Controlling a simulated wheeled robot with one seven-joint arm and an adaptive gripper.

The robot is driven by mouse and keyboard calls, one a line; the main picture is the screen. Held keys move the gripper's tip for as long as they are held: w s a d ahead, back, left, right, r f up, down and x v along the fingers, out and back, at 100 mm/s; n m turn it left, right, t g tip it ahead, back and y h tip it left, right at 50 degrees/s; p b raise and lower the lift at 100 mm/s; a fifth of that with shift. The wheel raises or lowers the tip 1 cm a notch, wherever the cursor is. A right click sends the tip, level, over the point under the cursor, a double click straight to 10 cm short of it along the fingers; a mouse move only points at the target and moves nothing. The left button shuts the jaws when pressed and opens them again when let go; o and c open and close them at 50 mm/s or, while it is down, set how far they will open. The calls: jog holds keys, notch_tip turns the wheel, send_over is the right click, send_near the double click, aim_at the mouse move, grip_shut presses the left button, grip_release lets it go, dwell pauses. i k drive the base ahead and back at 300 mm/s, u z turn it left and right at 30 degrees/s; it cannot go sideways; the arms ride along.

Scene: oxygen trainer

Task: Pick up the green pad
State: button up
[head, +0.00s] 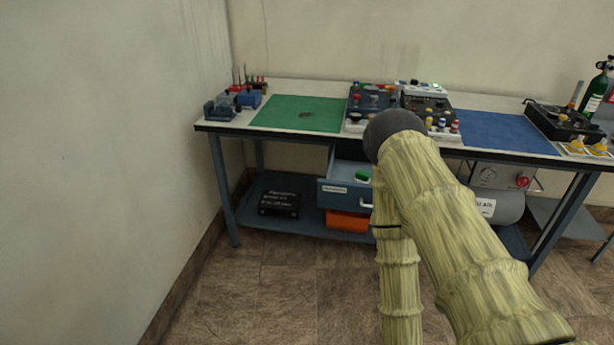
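A small green item (362,175) lies in an open blue drawer (336,189) under the table; it may be the green pad, but it is small and partly hidden by the drawer and my arm. A large flat green mat (285,113) also lies on the left part of the tabletop, with a small dark patch on it. My arm, in a yellow-green ribbed cover, rises from the lower right to a dark rounded joint in front of the table, and another link hangs down from there. My gripper is outside the picture.
The workbench (490,153) carries control boxes (373,102), a blue mat (505,134) and blue clamps (222,108). A black case (280,196), an orange box (346,221) and a grey tank (508,209) are below. A wall stands close on the left; the floor in front is clear.

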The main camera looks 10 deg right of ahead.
aim_at(362, 178)
jog(key=u, duration=1.05)
jog(key=i, duration=0.95)
jog(key=z, duration=1.7)
